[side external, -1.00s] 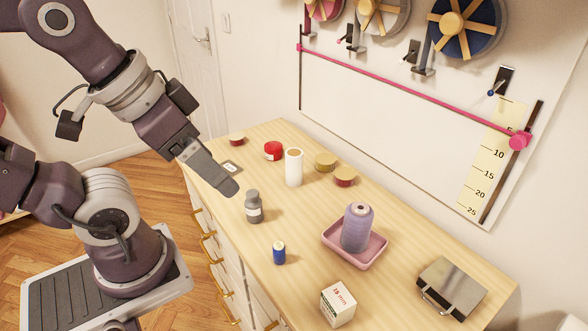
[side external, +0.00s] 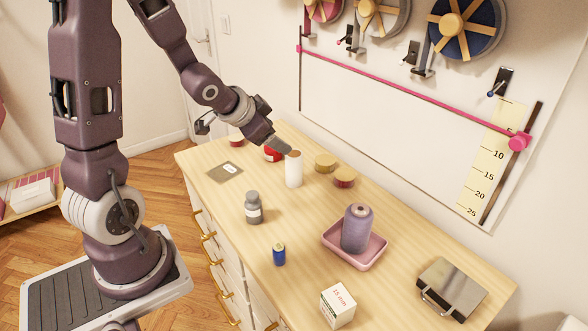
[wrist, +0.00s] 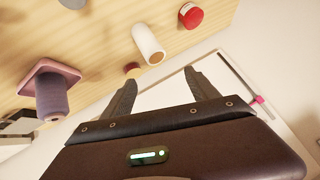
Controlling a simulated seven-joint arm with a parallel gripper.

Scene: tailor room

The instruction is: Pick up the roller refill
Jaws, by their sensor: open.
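The roller refill, a white upright cylinder with a brownish top end (side external: 294,172), stands on the wooden counter in the side view. It also shows in the wrist view (wrist: 147,40), beyond the fingertips and roughly between their lines. My gripper (side external: 286,150) is beside the top of the refill, slightly to its left, reaching down at a slant. In the wrist view my gripper (wrist: 158,82) has its two dark fingers spread apart with nothing between them. I cannot tell from the side view whether a finger touches the refill.
A red jar (side external: 271,153) stands close behind-left of the refill, partly hidden by my gripper. A grey bottle (side external: 253,208), pink tray (side external: 374,255) with purple thread and white box (side external: 338,304) stand nearer.

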